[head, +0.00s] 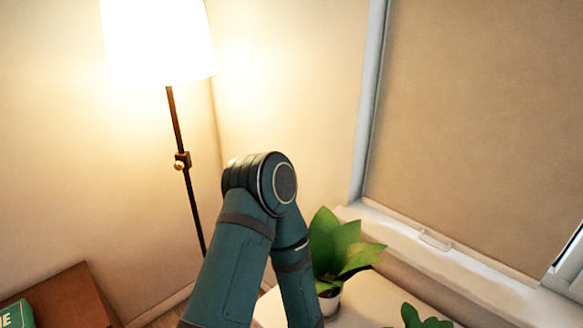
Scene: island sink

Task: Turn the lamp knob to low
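A floor lamp with a brightly lit white shade (157,40) stands at the left of the head view. Its thin dark pole (194,208) runs down from the shade. A small brass knob (180,162) sits on the pole below the shade. The lamp is lit; which setting the knob is on cannot be told. My arm is bent in the lower middle, with its elbow to the right of the pole, and it hides the pole's lower end. Neither gripper is in view. Nothing of mine is seen touching the knob.
A potted plant (335,245) stands on a white surface (372,300) just right of my arm. More leaves (424,318) show at the bottom. A window with a tan blind (475,120) and sill is at right. A brown wooden piece (75,298) with a green book (17,315) is lower left.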

